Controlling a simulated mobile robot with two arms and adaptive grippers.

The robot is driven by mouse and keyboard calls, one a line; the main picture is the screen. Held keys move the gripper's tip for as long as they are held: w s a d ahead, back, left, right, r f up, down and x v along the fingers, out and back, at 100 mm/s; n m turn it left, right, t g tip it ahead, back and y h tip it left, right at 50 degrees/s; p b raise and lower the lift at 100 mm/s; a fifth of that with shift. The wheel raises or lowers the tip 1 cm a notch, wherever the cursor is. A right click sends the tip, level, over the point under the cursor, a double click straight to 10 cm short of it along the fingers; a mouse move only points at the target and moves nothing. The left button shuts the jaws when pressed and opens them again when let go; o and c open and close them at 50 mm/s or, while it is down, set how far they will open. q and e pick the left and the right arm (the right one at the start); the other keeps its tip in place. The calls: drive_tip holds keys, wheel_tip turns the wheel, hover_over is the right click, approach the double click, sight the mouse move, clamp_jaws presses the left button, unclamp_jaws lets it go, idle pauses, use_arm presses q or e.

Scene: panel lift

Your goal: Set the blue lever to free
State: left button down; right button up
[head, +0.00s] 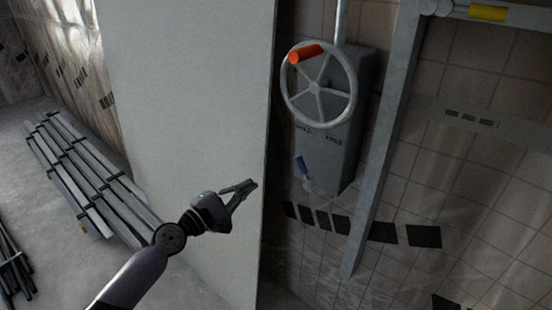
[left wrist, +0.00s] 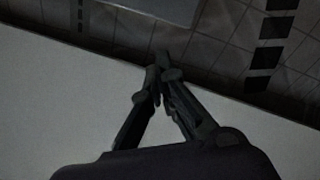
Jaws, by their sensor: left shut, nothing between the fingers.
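The blue lever (head: 301,167) sits low on the front of the grey winch box (head: 343,140) in the head view. It leans up and to the left, toward the HOLD side of the lettering; the other word reads FREE or similar. My left gripper (head: 252,184) is shut and empty, left of the lever and apart from it, in front of the pale panel's right edge. In the left wrist view the closed fingertips (left wrist: 160,66) point toward the panel edge and the tiled wall; the lever cannot be made out there. My right gripper is not in view.
A spoked handwheel (head: 315,88) with an orange handle (head: 305,53) juts out above the lever. The large pale panel (head: 185,110) stands to the left. A grey metal post (head: 382,150) rises right of the box. Metal profiles (head: 85,175) lie on the floor at left.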

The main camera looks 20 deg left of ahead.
sight(303, 169)
use_arm(q)
drive_tip(key=w+d+r+p, duration=0.2)
drive_tip(key=w+d+p, duration=0.3)
drive_tip(key=w+d, duration=0.2)
drive_tip(key=shift+w+d, duration=0.25)
drive_tip(key=shift+w, duration=0.45)
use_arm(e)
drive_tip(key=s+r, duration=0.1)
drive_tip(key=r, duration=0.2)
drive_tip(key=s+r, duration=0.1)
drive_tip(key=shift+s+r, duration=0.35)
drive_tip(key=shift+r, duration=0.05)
use_arm(q)
drive_tip(key=shift+r, duration=0.25)
drive_tip(key=shift+d+r+m, duration=0.1)
drive_tip(key=shift+m, duration=0.3)
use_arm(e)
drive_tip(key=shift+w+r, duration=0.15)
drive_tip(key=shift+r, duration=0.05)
